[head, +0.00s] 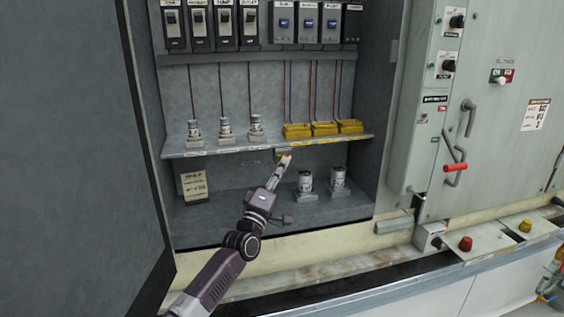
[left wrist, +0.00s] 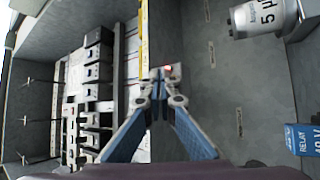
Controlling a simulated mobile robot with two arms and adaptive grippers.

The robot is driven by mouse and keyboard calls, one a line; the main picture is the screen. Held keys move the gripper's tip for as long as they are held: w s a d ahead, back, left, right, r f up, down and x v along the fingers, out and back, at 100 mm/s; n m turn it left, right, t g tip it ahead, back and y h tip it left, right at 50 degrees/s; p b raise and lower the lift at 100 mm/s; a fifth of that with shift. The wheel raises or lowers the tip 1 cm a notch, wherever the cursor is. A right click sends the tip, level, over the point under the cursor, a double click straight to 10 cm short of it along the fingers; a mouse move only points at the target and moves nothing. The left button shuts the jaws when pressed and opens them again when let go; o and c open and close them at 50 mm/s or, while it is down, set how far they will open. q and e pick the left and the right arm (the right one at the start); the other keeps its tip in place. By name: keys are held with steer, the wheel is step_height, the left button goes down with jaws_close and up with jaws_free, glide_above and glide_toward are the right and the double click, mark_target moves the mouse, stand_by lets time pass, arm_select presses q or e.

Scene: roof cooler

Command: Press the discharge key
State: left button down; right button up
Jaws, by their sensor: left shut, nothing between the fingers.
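My left gripper (head: 286,161) reaches into the open cabinet with its fingers shut and empty. Its tips are at the front edge of the middle shelf. A small pale plate with a red spot, perhaps the discharge key (left wrist: 169,69), shows just beyond the fingertips in the left wrist view. The left gripper (left wrist: 160,88) partly covers that plate, and I cannot tell whether the tips touch it. In the head view the plate (head: 281,155) is mostly hidden behind the fingertips. I cannot read a label on it. My right gripper is not in view.
The shelf (head: 225,150) carries several grey-white parts and yellow trays (head: 323,128). Two canisters (head: 305,182) stand on the cabinet floor right of my gripper. The door (head: 70,150) is open. A red-handled lever (head: 455,167) is at right.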

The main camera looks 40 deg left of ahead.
arm_select(q)
steer(key=shift+r, duration=0.1)
steer(key=shift+w+a+b, duration=0.2)
steer(key=shift+a+b, duration=0.05)
steer(key=shift+b, duration=0.2)
stand_by(0.4)
stand_by(0.4)
steer(key=shift+s+d+p, duration=0.35)
steer(key=shift+d+p, duration=0.05)
steer(key=shift+p, duration=0.25)
steer(key=shift+s+d, duration=0.2)
steer(key=s+d+p, duration=0.3)
steer(key=p, duration=0.1)
steer(key=shift+s+d, duration=0.1)
steer(key=shift+d, duration=0.3)
